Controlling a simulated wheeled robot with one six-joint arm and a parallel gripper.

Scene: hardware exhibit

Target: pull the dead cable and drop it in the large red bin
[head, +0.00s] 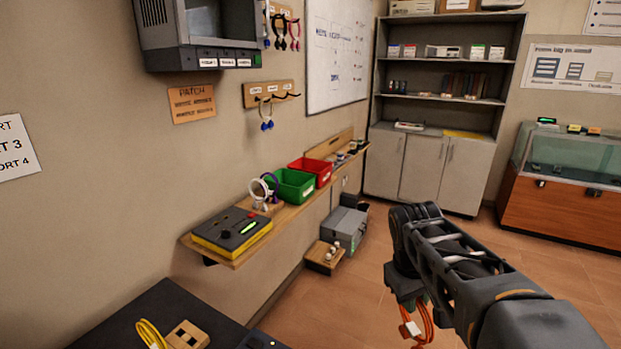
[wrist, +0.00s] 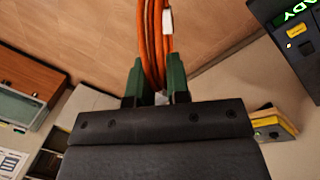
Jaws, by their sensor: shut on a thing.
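An orange cable (head: 416,325), looped into a bundle with a white tag, hangs from my gripper (head: 415,300) at the lower right of the head view. In the wrist view the orange cable (wrist: 154,45) runs between the two green fingers of my gripper (wrist: 155,85), which are shut on it. A red bin (head: 311,171) stands on the wooden wall shelf, behind a green bin (head: 291,186). My gripper is apart from both bins, to their right and nearer to the camera. The bins' insides are mostly hidden.
The wall shelf (head: 232,260) also bears a yellow and black device (head: 232,232) and a cable stand. A grey box (head: 343,229) and a small wooden stool (head: 324,258) sit below it. A dark table (head: 150,305) is at lower left. Open floor lies between shelf and display case (head: 562,195).

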